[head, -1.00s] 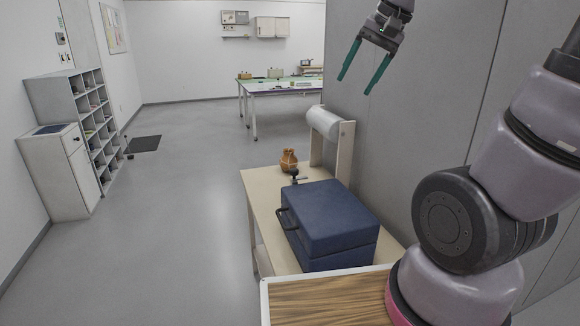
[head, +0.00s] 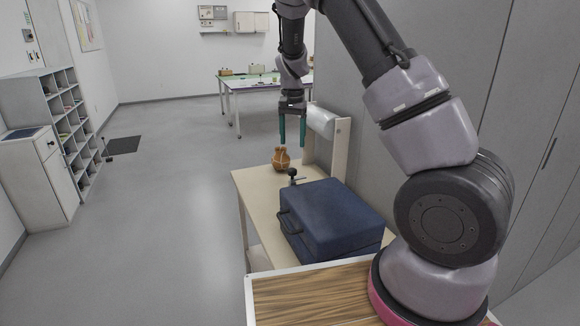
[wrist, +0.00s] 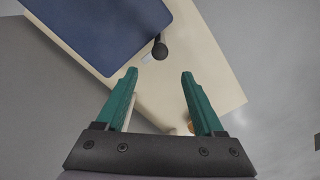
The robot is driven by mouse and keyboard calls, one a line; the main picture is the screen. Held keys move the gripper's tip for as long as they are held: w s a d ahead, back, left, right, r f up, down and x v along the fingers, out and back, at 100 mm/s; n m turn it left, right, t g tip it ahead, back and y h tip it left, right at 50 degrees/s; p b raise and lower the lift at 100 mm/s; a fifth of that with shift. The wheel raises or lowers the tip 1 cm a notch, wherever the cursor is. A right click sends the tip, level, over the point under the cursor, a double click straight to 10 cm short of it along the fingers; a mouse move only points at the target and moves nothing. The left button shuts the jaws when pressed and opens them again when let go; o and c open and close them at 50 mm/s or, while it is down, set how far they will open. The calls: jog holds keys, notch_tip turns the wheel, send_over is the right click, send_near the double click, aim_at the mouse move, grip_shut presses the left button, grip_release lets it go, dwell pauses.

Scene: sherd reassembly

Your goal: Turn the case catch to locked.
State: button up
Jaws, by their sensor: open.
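The blue case (head: 335,217) is closed on the cream bench, with a dark handle (head: 288,221) on its left side. A small black knob on a short stem (head: 293,173) stands by the case's far end; it appears to be the catch, but I cannot read its position. In the wrist view the black knob (wrist: 159,48) lies ahead of the fingertips, beside the blue case lid (wrist: 100,28). My gripper (head: 292,142) points down, open and empty, above the bench's far part. Its green fingers (wrist: 160,74) are apart from the knob.
An orange-brown jug (head: 281,160) stands on the bench (head: 262,190) just below my gripper. A white roll (head: 321,121) in a wooden stand rises right behind it. A wood-grain surface (head: 310,298) is at the front. Open floor lies to the left.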

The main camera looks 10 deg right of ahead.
aim_at(292, 169)
notch_tip(292, 169, down, 10)
jog(key=shift+f, duration=0.2)
dwell(0.3)
grip_shut()
